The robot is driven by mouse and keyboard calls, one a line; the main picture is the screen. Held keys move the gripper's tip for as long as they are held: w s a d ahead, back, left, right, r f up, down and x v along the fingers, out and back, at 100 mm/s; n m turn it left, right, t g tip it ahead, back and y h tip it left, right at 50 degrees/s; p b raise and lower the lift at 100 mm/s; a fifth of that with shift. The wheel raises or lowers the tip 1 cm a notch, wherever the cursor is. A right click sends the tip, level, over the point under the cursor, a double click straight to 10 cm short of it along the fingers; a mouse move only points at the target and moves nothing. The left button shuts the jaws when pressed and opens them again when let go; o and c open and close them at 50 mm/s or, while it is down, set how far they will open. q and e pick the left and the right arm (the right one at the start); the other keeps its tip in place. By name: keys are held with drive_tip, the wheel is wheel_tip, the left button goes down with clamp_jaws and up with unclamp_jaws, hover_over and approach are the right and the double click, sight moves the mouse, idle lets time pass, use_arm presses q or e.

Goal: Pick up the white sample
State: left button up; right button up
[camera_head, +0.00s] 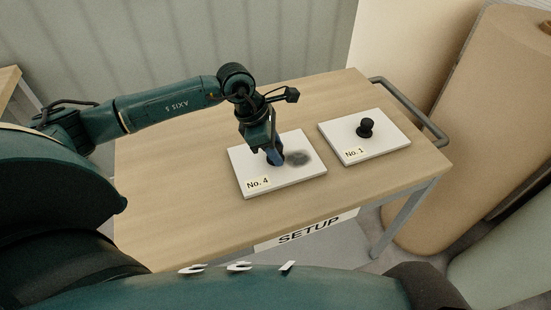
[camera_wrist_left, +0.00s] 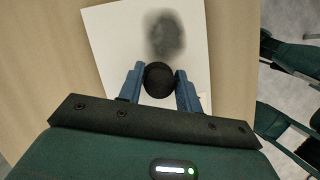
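A white square plate (camera_head: 307,175) marked No. 4 lies flat on the wooden tabletop; it also shows in the left wrist view (camera_wrist_left: 108,40). My left gripper (camera_head: 274,158) points down at this plate. In the left wrist view its blue fingers (camera_wrist_left: 160,77) stand on either side of a round black knob (camera_wrist_left: 160,80). The gaps are too small to tell whether both fingers press on it. A second white plate (camera_head: 385,145), marked No. 1, lies to the right with a black knob (camera_head: 365,127) on top. My right gripper is out of view.
A blurred dark patch (camera_head: 298,158) lies on the No. 4 plate beside the gripper. The table (camera_head: 180,200) is bare on its left. A grey rail (camera_head: 412,108) runs along its right edge, with a large brown roll (camera_head: 485,120) beyond.

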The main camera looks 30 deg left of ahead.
use_arm(q)
clamp_jaws()
drive_tip(key=shift+r, duration=0.15)
